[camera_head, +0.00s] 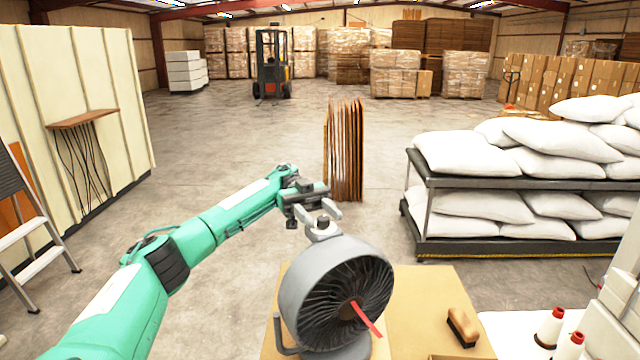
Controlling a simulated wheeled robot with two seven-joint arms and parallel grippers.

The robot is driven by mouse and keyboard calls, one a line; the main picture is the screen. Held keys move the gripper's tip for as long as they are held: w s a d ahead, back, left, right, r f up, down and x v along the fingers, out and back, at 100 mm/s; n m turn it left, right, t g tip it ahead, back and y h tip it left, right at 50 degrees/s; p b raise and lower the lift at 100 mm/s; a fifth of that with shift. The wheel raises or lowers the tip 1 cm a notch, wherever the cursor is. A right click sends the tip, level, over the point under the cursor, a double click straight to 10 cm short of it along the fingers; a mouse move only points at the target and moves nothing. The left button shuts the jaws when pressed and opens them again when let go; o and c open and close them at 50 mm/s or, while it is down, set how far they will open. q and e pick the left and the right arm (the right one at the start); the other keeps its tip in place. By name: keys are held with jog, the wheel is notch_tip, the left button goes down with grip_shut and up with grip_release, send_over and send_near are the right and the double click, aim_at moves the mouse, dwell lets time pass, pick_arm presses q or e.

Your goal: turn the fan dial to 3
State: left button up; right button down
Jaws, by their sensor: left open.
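The grey fan (345,290) stands on a tan tabletop in the lower middle of the head view, its dark round grille facing right and toward me. A red strip shows at the grille's middle. The dial (322,228) appears to be the small light grey knob on top of the fan housing; its markings are too small to read. My left gripper (318,214) is open just above the top of the fan, its light fingers at either side of the knob. I cannot tell whether they touch it. My right gripper is not in view.
A brush (462,326) lies on the tan tabletop (425,295) right of the fan. White bottles with red caps (549,328) stand at the lower right. A cart (425,215) of white pillows stands behind on the right. Tall brown sheets (344,150) stand behind the gripper.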

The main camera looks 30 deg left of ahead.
pick_arm(q)
notch_tip(320, 180, up, 19)
jog(key=b, duration=0.5)
jog(key=shift+r, duration=0.2)
jog(key=shift+c, duration=0.4)
